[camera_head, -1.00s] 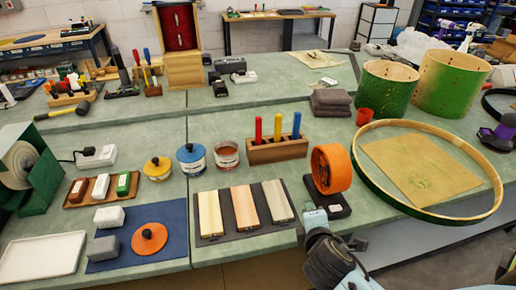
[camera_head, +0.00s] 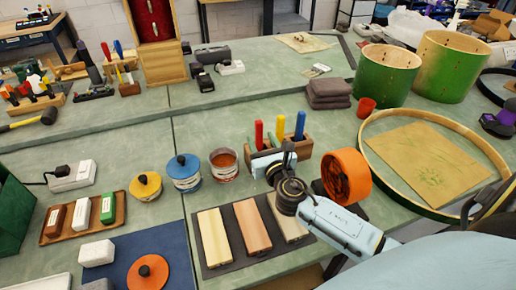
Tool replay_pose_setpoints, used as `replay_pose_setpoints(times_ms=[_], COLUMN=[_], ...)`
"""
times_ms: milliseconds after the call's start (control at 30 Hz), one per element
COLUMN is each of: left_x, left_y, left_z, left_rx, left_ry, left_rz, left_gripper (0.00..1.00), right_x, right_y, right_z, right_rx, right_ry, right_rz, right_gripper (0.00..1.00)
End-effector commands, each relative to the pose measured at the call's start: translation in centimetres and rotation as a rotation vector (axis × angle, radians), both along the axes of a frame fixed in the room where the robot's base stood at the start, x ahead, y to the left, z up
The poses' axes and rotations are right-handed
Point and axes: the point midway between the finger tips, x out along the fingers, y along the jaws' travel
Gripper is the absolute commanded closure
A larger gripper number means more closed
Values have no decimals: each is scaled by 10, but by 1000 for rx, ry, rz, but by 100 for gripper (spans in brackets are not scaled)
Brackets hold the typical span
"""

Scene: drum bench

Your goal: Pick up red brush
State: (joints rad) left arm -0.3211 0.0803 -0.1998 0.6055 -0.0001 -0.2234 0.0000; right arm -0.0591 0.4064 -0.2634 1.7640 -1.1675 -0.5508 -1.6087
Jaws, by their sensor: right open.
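My right gripper (camera_head: 273,158) reaches in from the lower right and is in front of the holder, close below the red handle. It is open, with no brush seen in it, and it covers part of the holder's front. Whether it touches the holder I cannot tell. My left gripper is not in view.
An orange roll (camera_head: 345,175) stands just right of my wrist. Wooden blocks on a dark mat (camera_head: 215,260) lie below it. Several jars, including a blue-lidded one (camera_head: 184,172), stand left of the holder. A large drum hoop (camera_head: 372,190) lies at right.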

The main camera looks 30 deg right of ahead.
Motion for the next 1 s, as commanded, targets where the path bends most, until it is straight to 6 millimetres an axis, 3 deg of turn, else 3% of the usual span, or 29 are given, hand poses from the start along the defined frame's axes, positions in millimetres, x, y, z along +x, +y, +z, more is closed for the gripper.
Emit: replay_pose_setpoints(times_ms=[133, 400, 600, 867, 1000], left_x=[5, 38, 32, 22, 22], left_y=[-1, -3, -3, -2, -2], left_z=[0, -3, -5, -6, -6], left_rx=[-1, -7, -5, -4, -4], left_ry=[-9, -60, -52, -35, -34], left_rz=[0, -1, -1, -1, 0], left_gripper=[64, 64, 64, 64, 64], right_x=[14, 42, 63, 65, 65], right_y=[-3, -17, -23, -24, -24], right_z=[0, -4, -5, -4, -4], right_rx=[2, 3, 4, 4, 3], right_ry=[0, -1, 0, 1, 1], right_rz=[-1, -3, -1, -1, -1], right_gripper=[55, 55, 55, 55, 72])
